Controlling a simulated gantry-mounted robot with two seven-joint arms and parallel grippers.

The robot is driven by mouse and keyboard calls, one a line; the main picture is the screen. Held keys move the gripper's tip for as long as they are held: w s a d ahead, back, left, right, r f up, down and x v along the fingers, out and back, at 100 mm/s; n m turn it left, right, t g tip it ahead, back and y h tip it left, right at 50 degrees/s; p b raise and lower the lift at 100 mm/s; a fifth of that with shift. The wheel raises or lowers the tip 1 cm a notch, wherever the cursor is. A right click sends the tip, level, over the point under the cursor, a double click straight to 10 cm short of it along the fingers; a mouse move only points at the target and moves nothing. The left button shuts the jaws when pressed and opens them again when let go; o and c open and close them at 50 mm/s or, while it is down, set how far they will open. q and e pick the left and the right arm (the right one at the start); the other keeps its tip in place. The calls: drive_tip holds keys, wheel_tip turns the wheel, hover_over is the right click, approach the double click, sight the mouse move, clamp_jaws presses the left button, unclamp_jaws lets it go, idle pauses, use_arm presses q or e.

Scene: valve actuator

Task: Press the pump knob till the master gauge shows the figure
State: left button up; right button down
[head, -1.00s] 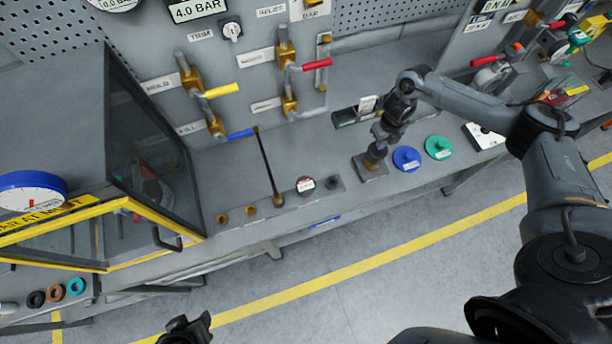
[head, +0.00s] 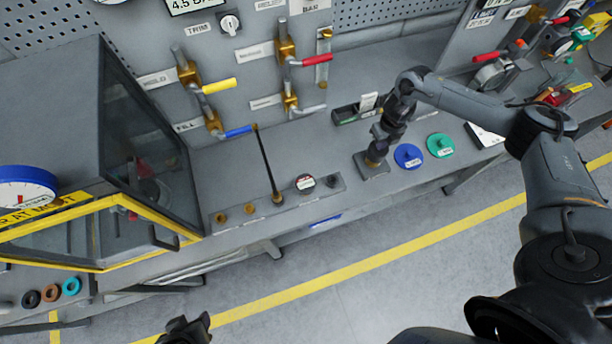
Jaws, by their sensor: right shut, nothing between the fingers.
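A small square base (head: 372,172) stands on the bench, with a brass-coloured post (head: 376,161) on it that I take for the pump knob. My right gripper (head: 378,150) is shut and empty, pointing down right over the post. I cannot tell if its tips touch the post. A readout plate (head: 196,6) at the top edge seems to show 4.5, partly cut off. The dial above it to the left (head: 108,1) is almost wholly out of view. My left gripper (head: 188,330) shows only as a dark shape at the bottom edge; its fingers are not clear.
Blue (head: 408,156) and green (head: 440,145) discs lie right of the base. A thin black rod (head: 266,163) stands on a fitting strip to the left. Valves with coloured levers line the panel. A glazed cabinet (head: 150,150) with a yellow frame fills the left.

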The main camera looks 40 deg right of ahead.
drive_tip(key=shift+f, duration=0.35)
drive_tip(key=shift+r, duration=0.15)
drive_tip(key=shift+r+p, duration=0.95)
drive_tip(key=shift+r, duration=0.4)
drive_tip(key=shift+r+p, duration=0.8)
drive_tip(key=shift+r, duration=0.15)
wheel_tip(320, 180, up, 3)
drive_tip(key=shift+r+p, duration=0.1)
drive_tip(key=shift+p, duration=1.05)
